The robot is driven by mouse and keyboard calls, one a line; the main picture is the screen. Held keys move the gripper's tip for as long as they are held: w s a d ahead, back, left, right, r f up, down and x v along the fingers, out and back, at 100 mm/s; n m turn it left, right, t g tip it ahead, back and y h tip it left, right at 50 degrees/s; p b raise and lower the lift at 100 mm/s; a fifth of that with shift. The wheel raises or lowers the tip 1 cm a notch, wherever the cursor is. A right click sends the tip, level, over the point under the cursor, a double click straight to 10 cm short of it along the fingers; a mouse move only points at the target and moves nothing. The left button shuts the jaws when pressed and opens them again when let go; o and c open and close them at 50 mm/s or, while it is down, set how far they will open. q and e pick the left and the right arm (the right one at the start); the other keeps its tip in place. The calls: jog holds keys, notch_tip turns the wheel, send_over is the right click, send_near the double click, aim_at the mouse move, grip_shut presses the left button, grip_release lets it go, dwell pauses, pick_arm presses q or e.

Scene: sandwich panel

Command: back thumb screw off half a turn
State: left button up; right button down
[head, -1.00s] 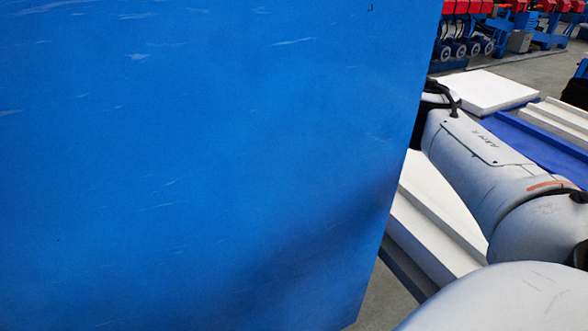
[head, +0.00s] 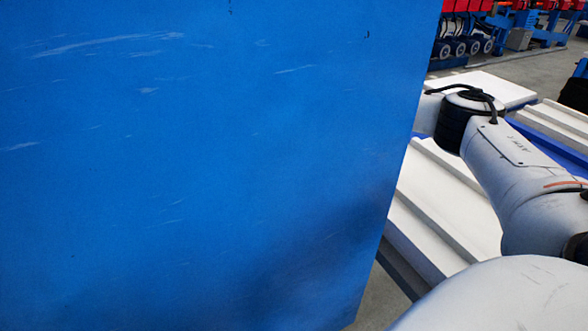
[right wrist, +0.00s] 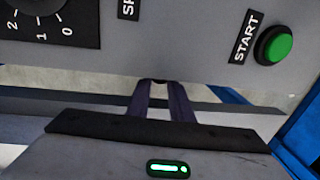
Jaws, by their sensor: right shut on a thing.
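My right gripper (right wrist: 160,84) shows in the right wrist view, its two dark fingers reaching up to the lower edge of a grey control panel (right wrist: 185,55). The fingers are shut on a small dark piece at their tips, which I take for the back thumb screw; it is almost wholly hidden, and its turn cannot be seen. In the head view my right arm (head: 510,170) comes in from the right, and its far end goes behind a large blue panel (head: 200,170). My left gripper is in neither view.
The grey panel carries a black numbered dial plate (right wrist: 50,28) and a green START button (right wrist: 273,45) close above the fingers. White boards (head: 440,215) lie right of the blue panel, below my arm. The blue panel blocks most of the head view.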

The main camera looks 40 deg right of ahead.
jog(key=shift+s+f+t, duration=0.1)
jog(key=shift+s+t, duration=0.15)
jog(key=shift+t, duration=0.45)
jog(key=shift+s+f+t+h+b, duration=0.15)
jog(key=shift+t+h+b, duration=0.25)
jog(key=shift+b, duration=0.45)
jog(key=shift+a+t+b, duration=0.1)
jog(key=shift+t+b, duration=0.25)
jog(key=shift+t, duration=0.05)
jog(key=shift+t+b, duration=0.4)
jog(key=shift+b, duration=0.1)
jog(key=shift+s, duration=0.1)
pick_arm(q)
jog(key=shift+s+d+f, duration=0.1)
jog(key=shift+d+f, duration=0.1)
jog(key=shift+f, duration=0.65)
pick_arm(e)
jog(key=shift+t, duration=0.3)
jog(key=c, duration=1.6)
grip_release()
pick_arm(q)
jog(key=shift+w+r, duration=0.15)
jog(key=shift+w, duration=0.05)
